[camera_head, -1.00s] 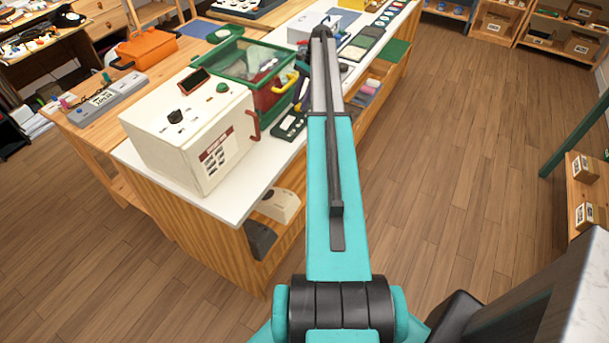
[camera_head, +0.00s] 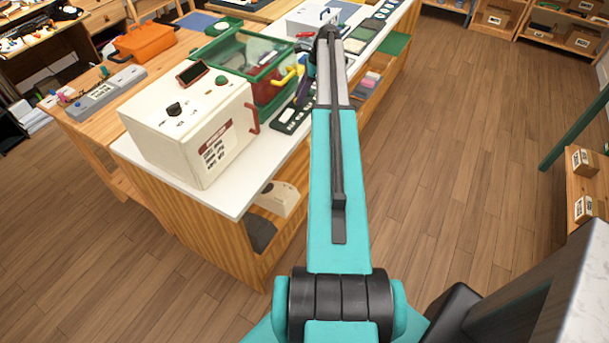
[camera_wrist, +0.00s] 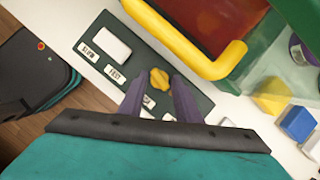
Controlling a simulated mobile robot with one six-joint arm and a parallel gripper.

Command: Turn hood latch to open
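A small yellow knob (camera_wrist: 158,79) stands on a dark green panel (camera_wrist: 188,92) with a white rocker and labels SLOW and FAST. I cannot tell whether this knob is the hood latch. My gripper (camera_wrist: 157,81) has two purple fingers, apart, with the knob between their tips; contact is not clear. In the head view my gripper (camera_head: 303,92) is low over the panel (camera_head: 288,126), and the arm partly hides it. A green box with a clear hood (camera_head: 245,50) stands beside the panel. Its thick yellow handle (camera_wrist: 180,42) passes close to the fingers.
A cream box (camera_head: 180,140) with a red handle (camera_head: 252,116) stands at the near end of the white counter (camera_head: 240,195). Yellow and blue blocks (camera_wrist: 297,123) lie right of the fingers in the wrist view. The wooden floor right of the counter is clear.

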